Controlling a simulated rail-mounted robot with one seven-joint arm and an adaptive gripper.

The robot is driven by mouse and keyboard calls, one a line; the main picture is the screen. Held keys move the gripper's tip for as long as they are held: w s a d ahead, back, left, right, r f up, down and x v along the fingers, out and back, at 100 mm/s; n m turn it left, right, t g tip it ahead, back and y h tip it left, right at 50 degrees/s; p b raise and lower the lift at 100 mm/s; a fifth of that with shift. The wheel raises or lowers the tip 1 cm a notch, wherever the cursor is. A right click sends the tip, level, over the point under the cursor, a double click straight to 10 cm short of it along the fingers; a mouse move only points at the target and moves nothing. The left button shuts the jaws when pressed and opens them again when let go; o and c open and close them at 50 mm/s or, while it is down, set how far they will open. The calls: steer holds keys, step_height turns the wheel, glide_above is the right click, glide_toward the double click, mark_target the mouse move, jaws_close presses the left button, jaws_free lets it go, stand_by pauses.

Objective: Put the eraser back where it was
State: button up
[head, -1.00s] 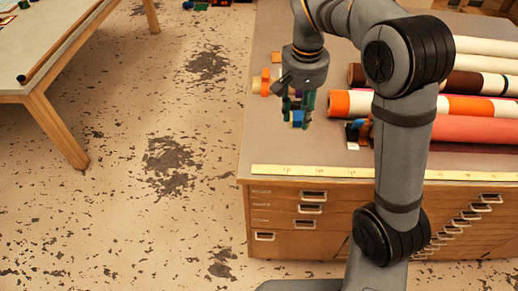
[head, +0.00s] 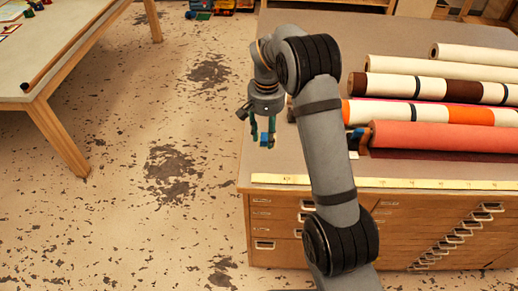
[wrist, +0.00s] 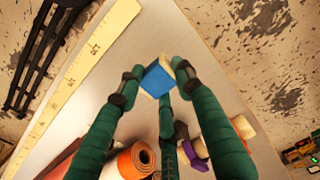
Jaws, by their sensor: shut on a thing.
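The eraser is a small blue block with a pale end (wrist: 158,80). It sits between the fingertips of my gripper (wrist: 156,78) in the wrist view. In the head view the blue of the eraser (head: 264,138) shows between the green fingers of my gripper (head: 263,135). My gripper is shut on it, above the left part of the grey cabinet top (head: 256,160). Whether the eraser touches the surface I cannot tell.
A yellow ruler strip (head: 390,184) runs along the cabinet's front edge. Several rolls (head: 450,138) lie on the right side, with a small blue object (head: 357,133) at their ends. The cabinet's left edge is close to my gripper, with floor beyond. A table (head: 60,50) stands at far left.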

mark_target(259, 141)
steer(key=shift+s+a+f, duration=0.65)
steer(key=shift+a+f, duration=0.1)
steer(key=shift+a, duration=0.15)
steer(key=shift+f+p, duration=0.8)
steer(key=shift+f, duration=1.2)
steer(key=shift+f, duration=0.1)
steer(key=o, duration=1.3)
step_height(259, 141, up, 12)
steer(key=shift+s+r+b, duration=0.15)
steer(key=shift+b, duration=0.45)
